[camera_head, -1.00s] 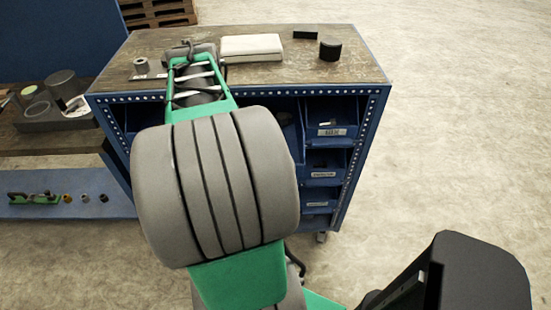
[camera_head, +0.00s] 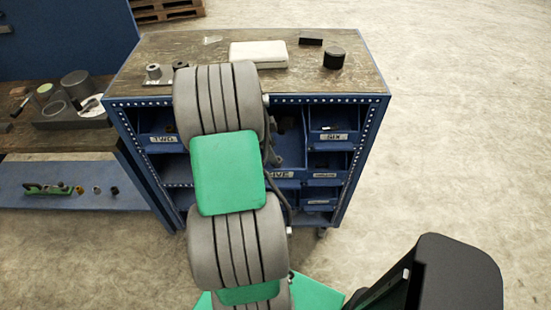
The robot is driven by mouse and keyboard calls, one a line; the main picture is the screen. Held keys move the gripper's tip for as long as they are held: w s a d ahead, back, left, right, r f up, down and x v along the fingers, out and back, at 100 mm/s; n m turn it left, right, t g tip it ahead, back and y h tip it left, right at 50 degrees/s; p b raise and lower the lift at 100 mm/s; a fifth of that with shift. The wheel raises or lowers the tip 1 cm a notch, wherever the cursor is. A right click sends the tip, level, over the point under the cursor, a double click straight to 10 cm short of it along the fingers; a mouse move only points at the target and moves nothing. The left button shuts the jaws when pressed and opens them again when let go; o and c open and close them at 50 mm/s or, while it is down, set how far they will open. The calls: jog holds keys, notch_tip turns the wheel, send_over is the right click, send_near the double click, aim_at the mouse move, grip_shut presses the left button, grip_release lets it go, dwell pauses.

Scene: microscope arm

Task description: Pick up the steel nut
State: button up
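A small grey metal piece (camera_head: 153,71), nut-like or a short cylinder, stands on a thin dark plate at the left of the cart top (camera_head: 300,82). Small pieces also lie on the lower shelf at left, among them a grey one (camera_head: 97,190); I cannot tell which piece is the steel nut. My arm rises through the middle of the view and overlaps the cart's front edge. My gripper is not visible, hidden behind my arm links or out of frame.
A white box (camera_head: 258,54), a black cylinder (camera_head: 334,58) and a small black block (camera_head: 311,41) stand on the cart top. Blue bins (camera_head: 333,126) fill its front. A workbench (camera_head: 60,138) with round parts stands left. Open floor lies right.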

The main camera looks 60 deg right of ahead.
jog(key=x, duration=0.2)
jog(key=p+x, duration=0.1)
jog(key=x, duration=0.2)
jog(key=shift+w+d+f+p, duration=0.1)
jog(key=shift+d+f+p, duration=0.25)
jog(key=shift+p, duration=0.05)
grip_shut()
